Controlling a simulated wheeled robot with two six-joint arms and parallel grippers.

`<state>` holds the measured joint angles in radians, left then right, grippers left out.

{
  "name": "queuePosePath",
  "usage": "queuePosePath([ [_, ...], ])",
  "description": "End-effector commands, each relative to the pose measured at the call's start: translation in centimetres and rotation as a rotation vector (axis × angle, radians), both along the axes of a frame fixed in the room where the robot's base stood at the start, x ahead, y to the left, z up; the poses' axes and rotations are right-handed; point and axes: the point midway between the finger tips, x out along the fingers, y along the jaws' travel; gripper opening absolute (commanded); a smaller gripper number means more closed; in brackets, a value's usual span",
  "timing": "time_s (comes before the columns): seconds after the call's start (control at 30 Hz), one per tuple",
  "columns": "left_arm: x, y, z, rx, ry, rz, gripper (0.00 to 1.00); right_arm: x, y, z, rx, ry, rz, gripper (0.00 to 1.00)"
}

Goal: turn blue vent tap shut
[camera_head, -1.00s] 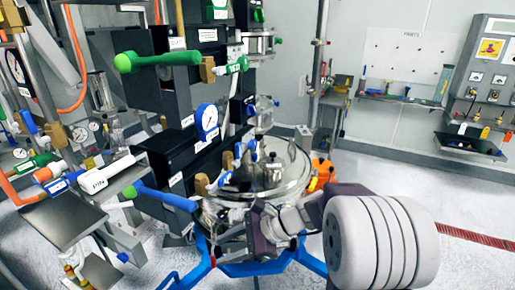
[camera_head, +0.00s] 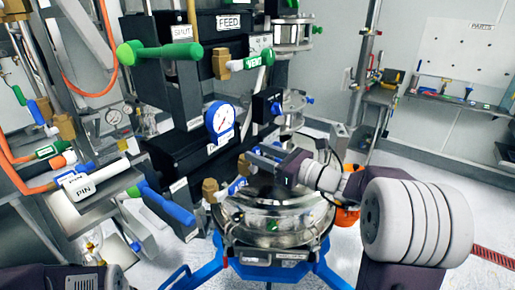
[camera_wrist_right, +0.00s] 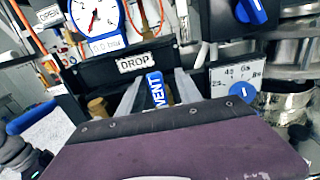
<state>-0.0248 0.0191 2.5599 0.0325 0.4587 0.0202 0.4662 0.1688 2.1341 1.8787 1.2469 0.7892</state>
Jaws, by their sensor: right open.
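The blue vent tap's handle (camera_wrist_right: 156,90), lettered VENT in white, shows in the right wrist view between the two fingers of my right gripper (camera_wrist_right: 155,97). The fingers are apart, one on each side of it; I cannot tell whether either touches. In the head view my right gripper (camera_head: 262,157) reaches left over the steel vessel, beside a brass valve body (camera_head: 243,166). It largely hides the tap there. My left gripper is out of view.
A black panel labelled DROP (camera_wrist_right: 134,62) and a gauge (camera_wrist_right: 94,16) are close behind the fingers. The steel vessel (camera_head: 275,222) stands below on a blue frame (camera_head: 272,268).

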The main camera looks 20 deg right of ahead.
Motion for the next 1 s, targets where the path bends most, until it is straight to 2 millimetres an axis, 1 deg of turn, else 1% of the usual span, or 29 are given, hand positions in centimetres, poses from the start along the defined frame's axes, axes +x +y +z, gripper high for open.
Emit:
queuePosePath([
  [0.03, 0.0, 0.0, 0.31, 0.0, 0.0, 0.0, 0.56, 0.39, 0.46, 0.14, 0.0, 0.0, 0.004, 0.42],
  [0.13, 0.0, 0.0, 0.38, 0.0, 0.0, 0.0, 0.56, 0.89, 0.79, 0.02, -0.001, 0.0, 0.002, 0.42],
  [0.37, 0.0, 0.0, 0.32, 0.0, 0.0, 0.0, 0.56, 0.99, 0.83, -0.06, -0.001, 0.0, 0.001, 0.42],
  [0.47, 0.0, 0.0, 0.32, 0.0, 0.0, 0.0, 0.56, 0.98, 0.83, -0.06, -0.001, 0.0, 0.001, 0.17],
  [0.5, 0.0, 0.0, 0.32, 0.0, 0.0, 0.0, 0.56, 0.97, 0.82, -0.06, -0.001, 0.0, 0.001, 0.06],
  [0.53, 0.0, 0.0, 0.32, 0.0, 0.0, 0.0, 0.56, 0.97, 0.82, -0.06, -0.001, 0.0, 0.001, 0.0],
  [1.0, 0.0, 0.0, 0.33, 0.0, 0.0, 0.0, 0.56, 0.96, 0.82, -0.04, -0.002, 0.0, 0.001, 0.0],
])
